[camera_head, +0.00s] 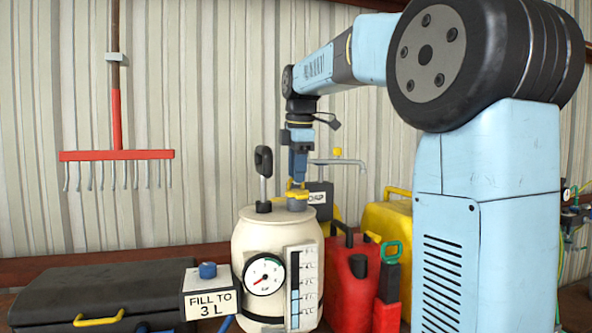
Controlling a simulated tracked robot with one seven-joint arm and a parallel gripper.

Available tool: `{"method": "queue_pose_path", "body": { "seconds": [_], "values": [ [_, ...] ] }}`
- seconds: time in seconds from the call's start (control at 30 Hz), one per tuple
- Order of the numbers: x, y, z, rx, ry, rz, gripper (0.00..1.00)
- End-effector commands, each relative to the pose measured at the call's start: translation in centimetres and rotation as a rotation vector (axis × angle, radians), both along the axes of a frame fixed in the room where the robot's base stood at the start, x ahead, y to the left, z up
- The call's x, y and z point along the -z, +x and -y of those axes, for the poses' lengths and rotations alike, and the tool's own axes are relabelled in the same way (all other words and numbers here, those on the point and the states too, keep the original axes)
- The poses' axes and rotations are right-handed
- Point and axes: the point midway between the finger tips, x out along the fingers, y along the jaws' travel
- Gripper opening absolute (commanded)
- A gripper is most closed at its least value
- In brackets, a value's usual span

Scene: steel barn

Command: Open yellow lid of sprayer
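The sprayer (252,240) is a cream tank with a round pressure gauge, a level scale on its front and a black pump handle on top. Its yellow lid (297,195) sits at the top right of the tank, beside the pump handle. My gripper (298,182) points down from above, with its fingertips right at the lid. The fingers overlap in this view, so I cannot tell whether they are around the lid, touching it or just over it.
The pump handle (264,175) stands upright close left of my gripper. A tap (338,162) and a labelled dark container are close behind right. A red can (350,280) and a yellow container (388,225) stand right. A black case (105,290) and a "FILL TO 3 L" sign (210,303) are left.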

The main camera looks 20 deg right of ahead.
Motion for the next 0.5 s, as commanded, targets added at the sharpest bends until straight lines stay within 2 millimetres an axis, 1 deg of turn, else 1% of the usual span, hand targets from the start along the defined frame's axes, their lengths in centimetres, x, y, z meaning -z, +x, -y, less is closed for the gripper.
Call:
{"method": "queue_pose_path", "body": {
  "seconds": [0.23,0.5],
  "values": [
    [0.04,0.01,0.01,0.0,0.0,0.0,0.35],
    [0.03,0.01,0.0,0.0,0.0,0.0,0.09]
  ]
}}
